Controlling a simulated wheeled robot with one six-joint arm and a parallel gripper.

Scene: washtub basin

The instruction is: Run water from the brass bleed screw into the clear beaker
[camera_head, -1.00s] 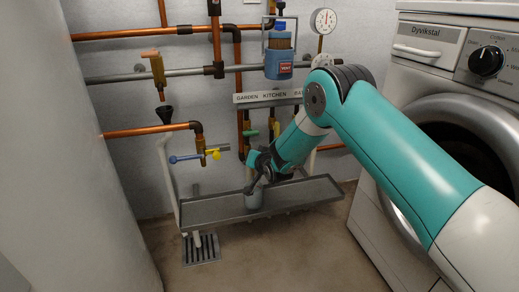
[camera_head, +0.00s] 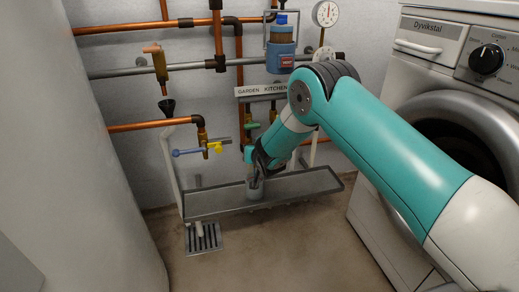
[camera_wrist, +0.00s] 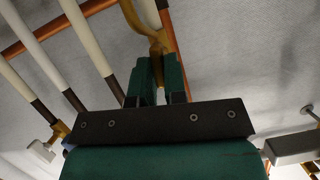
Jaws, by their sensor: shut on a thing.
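The clear beaker (camera_head: 255,192) looks greyish and stands upright in the long metal tray (camera_head: 215,203). My gripper (camera_head: 257,178) is just above the beaker, pointing down and towards the wall. In the wrist view my gripper's green fingers (camera_wrist: 156,82) are close together with a narrow gap. A curved brass piece (camera_wrist: 148,28), which looks like the bleed screw's fitting, runs down to between them. The jaws appear shut on the brass bleed screw, but their contact is mostly hidden. I cannot see any water running.
A lettered sign (camera_head: 262,91) hangs above several taps partly behind my arm. A blue vessel (camera_head: 280,57) and a gauge (camera_head: 326,14) are higher up. A blue-levered valve (camera_head: 188,152) sits left. The washing machine (camera_head: 440,95) crowds the right; floor in front is clear.

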